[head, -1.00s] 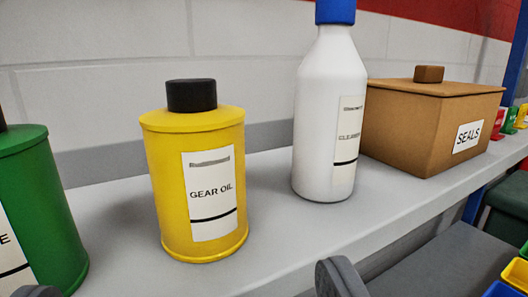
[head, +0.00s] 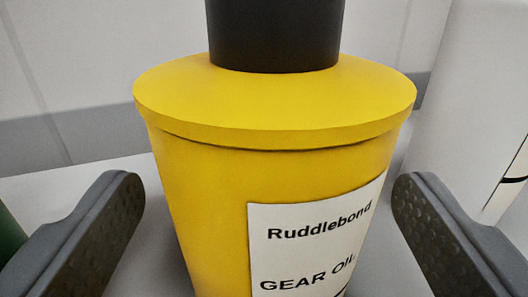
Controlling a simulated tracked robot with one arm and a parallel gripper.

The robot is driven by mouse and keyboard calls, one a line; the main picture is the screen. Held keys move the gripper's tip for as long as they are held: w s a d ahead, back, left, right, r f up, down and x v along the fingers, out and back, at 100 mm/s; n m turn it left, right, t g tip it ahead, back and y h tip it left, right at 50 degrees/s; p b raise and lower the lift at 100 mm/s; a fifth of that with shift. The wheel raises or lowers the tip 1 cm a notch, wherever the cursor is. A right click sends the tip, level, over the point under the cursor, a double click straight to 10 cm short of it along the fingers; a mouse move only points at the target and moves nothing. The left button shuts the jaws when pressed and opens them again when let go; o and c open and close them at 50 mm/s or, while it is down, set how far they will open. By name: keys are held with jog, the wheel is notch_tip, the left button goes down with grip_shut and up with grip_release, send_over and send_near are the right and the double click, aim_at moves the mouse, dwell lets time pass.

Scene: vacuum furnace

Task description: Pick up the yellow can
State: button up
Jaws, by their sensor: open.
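The yellow can (head: 205,205) stands upright and fills the middle of the view. It has a black cap (head: 272,35) and a white label (head: 312,240) reading "Ruddlebond GEAR OIL". Its bottom is cut off by the lower edge of the picture. My gripper (head: 268,205) is open, with one dark grey finger on the left of the can and one on the right. A gap shows between each fingertip and the can's side, so neither appears to touch it.
A white bottle (head: 470,110) stands close on the right, behind the right finger. A sliver of the green can (head: 10,242) shows at the lower left. A light grey shelf (head: 60,190) lies beneath, with a pale block wall (head: 100,70) behind.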

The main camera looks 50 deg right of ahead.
jog(key=p+x, duration=0.1)
jog(key=x, duration=0.3)
jog(key=shift+w, duration=0.1)
jog(key=c, duration=1.3)
jog(key=shift+o, duration=0.2)
jog(key=shift+r, duration=0.1)
